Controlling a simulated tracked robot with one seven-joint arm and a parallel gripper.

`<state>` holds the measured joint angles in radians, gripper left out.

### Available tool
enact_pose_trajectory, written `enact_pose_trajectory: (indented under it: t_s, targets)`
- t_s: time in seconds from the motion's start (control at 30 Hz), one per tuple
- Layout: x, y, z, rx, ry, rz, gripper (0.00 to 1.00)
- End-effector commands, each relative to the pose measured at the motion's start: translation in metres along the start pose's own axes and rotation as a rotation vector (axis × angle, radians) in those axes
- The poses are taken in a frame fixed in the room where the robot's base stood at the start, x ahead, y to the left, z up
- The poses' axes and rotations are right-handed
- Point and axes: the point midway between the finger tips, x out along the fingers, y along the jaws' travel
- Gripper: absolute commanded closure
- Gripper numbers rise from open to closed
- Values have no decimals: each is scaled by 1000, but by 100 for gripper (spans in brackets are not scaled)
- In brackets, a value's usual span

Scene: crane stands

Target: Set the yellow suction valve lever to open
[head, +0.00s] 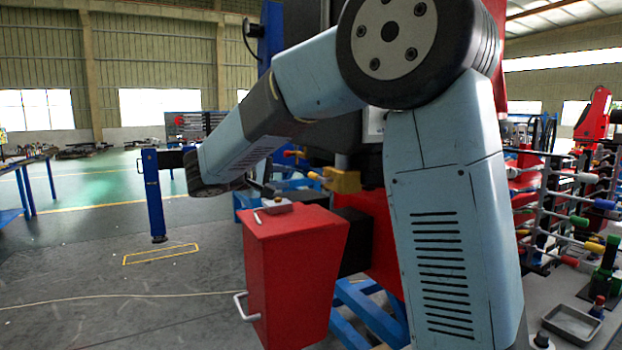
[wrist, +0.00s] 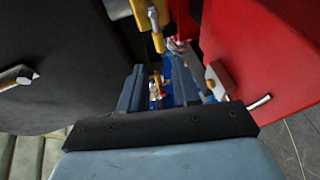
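A yellow valve body (head: 342,180) sits beside the black machine housing in the head view, with a short orange-yellow lever (head: 315,175) sticking out to its left. In the wrist view a yellow part (wrist: 144,22) shows at the top, with a pale metal piece across it; I cannot tell its lever position. My gripper (wrist: 159,72) is open, its two fingers apart with nothing held between them. Brass and blue parts show beyond the gap.
A red box (head: 292,265) with a metal handle stands below the valve; its red side fills the right of the wrist view. A black housing (wrist: 55,60) fills the left. A rack of coloured handles (head: 575,200) stands at right. Open floor lies at left.

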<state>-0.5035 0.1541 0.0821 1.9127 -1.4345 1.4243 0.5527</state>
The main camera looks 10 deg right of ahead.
Motion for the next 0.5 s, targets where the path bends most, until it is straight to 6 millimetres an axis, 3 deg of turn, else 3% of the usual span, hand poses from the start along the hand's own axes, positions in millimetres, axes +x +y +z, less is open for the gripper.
enact_pose_trajectory:
  t_s: [0.17, 0.5]
  targets:
    - [2, 0, -9, 0, 12, 22, 69]
    - [53, 0, -8, -1, 10, 20, 69]
